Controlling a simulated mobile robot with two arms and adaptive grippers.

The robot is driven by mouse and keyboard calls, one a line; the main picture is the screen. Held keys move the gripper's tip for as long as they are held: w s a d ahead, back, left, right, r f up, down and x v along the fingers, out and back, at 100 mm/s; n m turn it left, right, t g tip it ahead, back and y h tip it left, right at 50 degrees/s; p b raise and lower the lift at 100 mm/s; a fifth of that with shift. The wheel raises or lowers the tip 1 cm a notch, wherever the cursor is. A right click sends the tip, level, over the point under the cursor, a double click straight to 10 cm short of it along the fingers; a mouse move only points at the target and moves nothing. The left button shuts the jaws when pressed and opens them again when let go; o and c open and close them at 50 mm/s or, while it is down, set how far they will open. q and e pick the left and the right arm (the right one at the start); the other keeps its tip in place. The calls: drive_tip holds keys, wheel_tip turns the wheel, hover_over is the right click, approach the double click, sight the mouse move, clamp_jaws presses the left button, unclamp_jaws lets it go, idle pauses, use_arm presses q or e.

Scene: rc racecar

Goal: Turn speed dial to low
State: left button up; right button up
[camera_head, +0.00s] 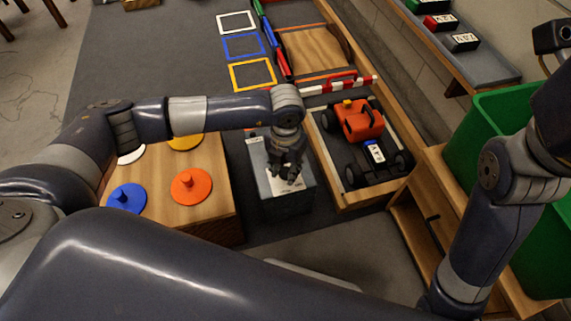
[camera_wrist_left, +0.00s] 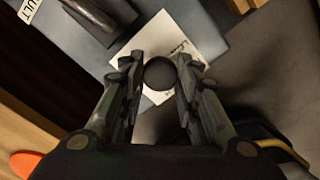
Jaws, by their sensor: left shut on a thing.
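A grey-blue control box (camera_head: 288,206) stands on the dark floor mat between the wooden table and the track. A white label (camera_head: 275,185) lies on its top, and this also shows in the left wrist view (camera_wrist_left: 181,41). The round black dial (camera_wrist_left: 160,74) sits over the white label, between my left fingertips. My left gripper (camera_head: 289,174) reaches down onto the box top from above and is shut on the dial. It also shows in the left wrist view (camera_wrist_left: 160,80). In the head view my fingers hide the dial. The label's markings are mostly unreadable.
A wooden table (camera_head: 212,218) with an orange disc (camera_head: 191,186) and a blue disc (camera_head: 127,198) stands left of the box. A red racecar (camera_head: 360,122) sits in the wooden-edged track to the right. A green bin (camera_head: 490,125) is beside my right arm.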

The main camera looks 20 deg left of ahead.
sight(286, 172)
idle(0.3)
use_arm(q)
drive_tip(key=o, duration=1.1)
wheel_tip(286, 172, up, 12)
drive_tip(key=shift+f, duration=0.1)
idle(0.3)
